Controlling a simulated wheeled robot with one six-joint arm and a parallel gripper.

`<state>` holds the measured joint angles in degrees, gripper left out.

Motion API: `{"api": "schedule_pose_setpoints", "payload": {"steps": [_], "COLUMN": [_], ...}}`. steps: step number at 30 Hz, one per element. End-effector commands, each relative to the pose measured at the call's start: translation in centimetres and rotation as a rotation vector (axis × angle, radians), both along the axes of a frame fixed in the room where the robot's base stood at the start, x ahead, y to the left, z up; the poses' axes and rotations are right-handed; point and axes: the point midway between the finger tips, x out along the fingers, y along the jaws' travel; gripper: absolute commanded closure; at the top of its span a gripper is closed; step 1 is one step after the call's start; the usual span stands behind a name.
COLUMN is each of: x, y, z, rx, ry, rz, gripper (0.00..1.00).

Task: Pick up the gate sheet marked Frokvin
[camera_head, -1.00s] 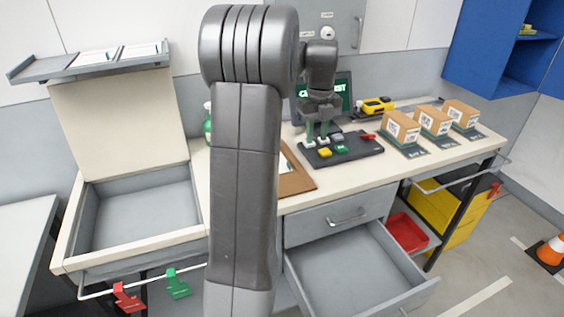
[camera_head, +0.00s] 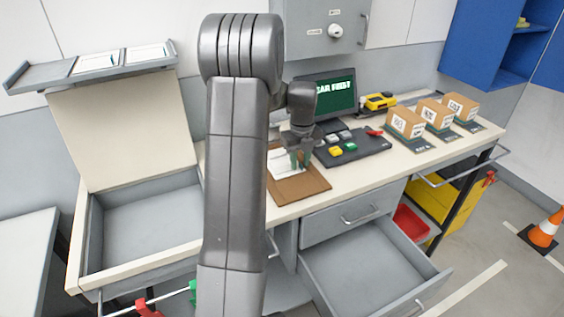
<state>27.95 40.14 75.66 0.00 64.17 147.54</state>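Two white sheets lie on the grey ledge (camera_head: 40,77) above the raised desk lid: a left sheet (camera_head: 92,62) and a right sheet (camera_head: 143,54). Another white sheet (camera_head: 284,162) lies on the brown clipboard (camera_head: 301,188) on the bench. The print is too small to read, so I cannot tell which sheet is marked Frokvin. My gripper (camera_head: 300,163) points down over the right part of the clipboard sheet. Its fingers are small here, and I cannot tell whether they are apart or touch the sheet. My arm hides the clipboard's left side.
A dark console (camera_head: 352,148) with coloured buttons, a monitor (camera_head: 328,95) and a yellow device (camera_head: 380,101) stand right of the clipboard. Three cartons sit farther right, the nearest (camera_head: 405,123) on a dark mat. An open drawer (camera_head: 365,268) juts out below the bench.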

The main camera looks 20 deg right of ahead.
Motion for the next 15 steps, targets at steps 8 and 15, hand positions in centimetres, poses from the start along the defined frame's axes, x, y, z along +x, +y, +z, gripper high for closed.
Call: {"api": "schedule_pose_setpoints", "payload": {"steps": [8, 15], "x": [0.00, 0.00], "y": [0.00, 0.00], "z": [0.02, 0.03], "rx": [0.000, 0.000], "ry": [0.000, 0.000], "rz": [0.000, 0.000], "gripper": [1.00, 1.00]}}
